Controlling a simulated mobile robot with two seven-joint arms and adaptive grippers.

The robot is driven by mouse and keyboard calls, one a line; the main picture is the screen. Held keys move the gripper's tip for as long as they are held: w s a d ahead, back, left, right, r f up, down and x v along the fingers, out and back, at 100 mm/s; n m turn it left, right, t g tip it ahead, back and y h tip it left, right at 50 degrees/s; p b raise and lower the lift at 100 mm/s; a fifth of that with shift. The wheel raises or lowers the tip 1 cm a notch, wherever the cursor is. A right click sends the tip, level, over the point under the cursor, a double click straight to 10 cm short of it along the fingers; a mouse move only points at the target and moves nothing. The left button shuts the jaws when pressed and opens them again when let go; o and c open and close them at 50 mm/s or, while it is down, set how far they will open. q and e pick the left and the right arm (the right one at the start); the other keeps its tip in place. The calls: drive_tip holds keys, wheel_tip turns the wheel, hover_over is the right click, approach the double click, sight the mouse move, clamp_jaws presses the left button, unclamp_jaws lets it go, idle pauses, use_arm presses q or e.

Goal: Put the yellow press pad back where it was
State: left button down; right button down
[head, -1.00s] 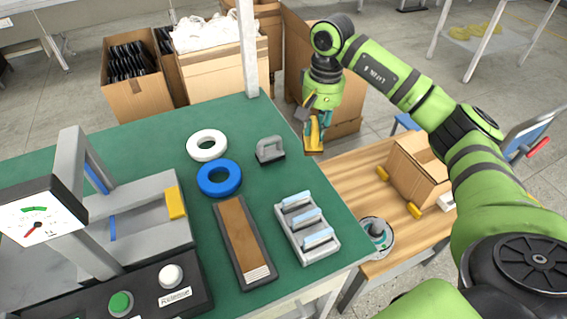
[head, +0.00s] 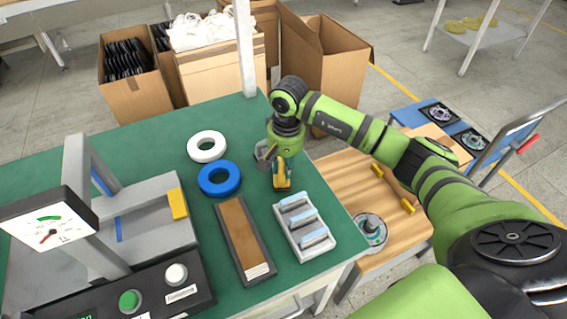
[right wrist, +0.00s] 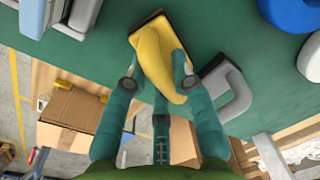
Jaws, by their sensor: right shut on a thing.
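My right gripper (head: 282,172) is shut on the yellow press pad (head: 283,182), which has a dark, flat base. It holds the pad over the right part of the green table (head: 165,133). In the right wrist view, the fingers (right wrist: 155,80) grip the yellow body (right wrist: 152,45) from both sides, with the base facing away. I cannot tell whether the base touches the table. My left gripper is not in view.
A grey handled block (right wrist: 228,88) is close beside the pad. A blue ring (head: 204,186), white ring (head: 194,148), brown board (head: 238,235) and grey rack (head: 318,248) are nearby. The press (head: 150,240) stands left. A wooden cart (head: 345,180) is at right.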

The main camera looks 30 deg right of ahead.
drive_tip(key=shift+f, duration=0.15)
drive_tip(key=c, duration=1)
unclamp_jaws()
drive_tip(key=shift+c, duration=0.2)
drive_tip(key=shift+r, duration=0.3)
wheel_tip(320, 180, up, 12)
drive_tip(key=b, duration=0.3)
drive_tip(key=shift+s+d, duration=0.15)
drive_tip(key=shift+d, duration=0.15)
drive_tip(key=shift+a+f, duration=0.1)
drive_tip(key=shift+f, duration=0.05)
